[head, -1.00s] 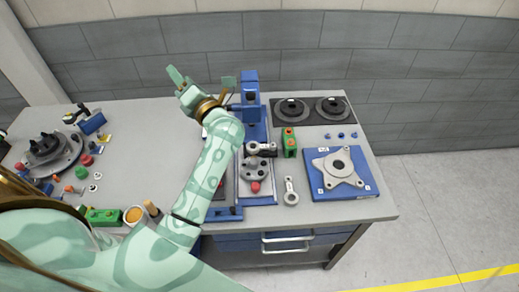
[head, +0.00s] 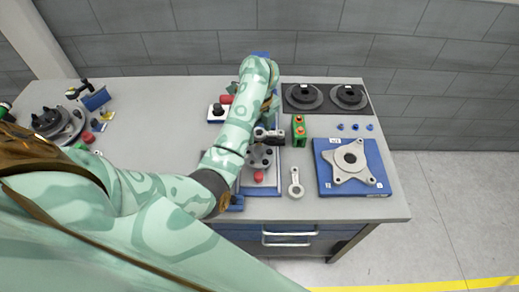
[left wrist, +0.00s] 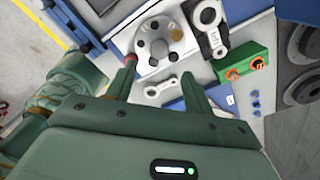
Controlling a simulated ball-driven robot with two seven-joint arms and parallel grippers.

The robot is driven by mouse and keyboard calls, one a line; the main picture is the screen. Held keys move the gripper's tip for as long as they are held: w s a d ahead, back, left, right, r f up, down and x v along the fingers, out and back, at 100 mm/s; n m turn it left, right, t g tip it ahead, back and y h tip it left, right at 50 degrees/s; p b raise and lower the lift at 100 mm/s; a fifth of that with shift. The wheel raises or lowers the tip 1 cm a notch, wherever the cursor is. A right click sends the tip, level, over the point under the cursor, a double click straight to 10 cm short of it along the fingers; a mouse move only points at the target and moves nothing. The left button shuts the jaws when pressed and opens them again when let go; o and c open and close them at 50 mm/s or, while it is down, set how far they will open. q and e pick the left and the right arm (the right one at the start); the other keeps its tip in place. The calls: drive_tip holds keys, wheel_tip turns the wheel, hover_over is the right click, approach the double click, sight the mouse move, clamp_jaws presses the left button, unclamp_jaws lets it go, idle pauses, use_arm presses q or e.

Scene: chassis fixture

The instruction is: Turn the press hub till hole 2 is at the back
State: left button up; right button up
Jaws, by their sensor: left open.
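The press hub, a grey disc (head: 260,158) with several dark holes, sits in a blue-framed fixture just right of my left forearm. A red knob (head: 259,177) is at its front edge. In the left wrist view the hub (left wrist: 159,48) lies beyond the fingers, with the red knob (left wrist: 131,59) beside it. I cannot read any hole number. My left gripper (left wrist: 156,75) is open and empty, its fingers apart above the fixture. In the head view my forearm hides its fingers and part of the blue press. My right gripper is not in view.
A grey link (head: 295,183) lies right of the fixture, near a green block (head: 298,131). A black arm with a grey ring (head: 268,133) stands behind the hub. A star-shaped plate (head: 349,163) lies on a blue board (head: 381,182). Dark discs (head: 303,96) stand at the back right.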

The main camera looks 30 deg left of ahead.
sight(259, 149)
use_arm(q)
wheel_tip(259, 149, down, 8)
drive_tip(key=shift+f+b, duration=0.1)
drive_tip(key=shift+b, duration=0.95)
drive_tip(key=c, duration=1)
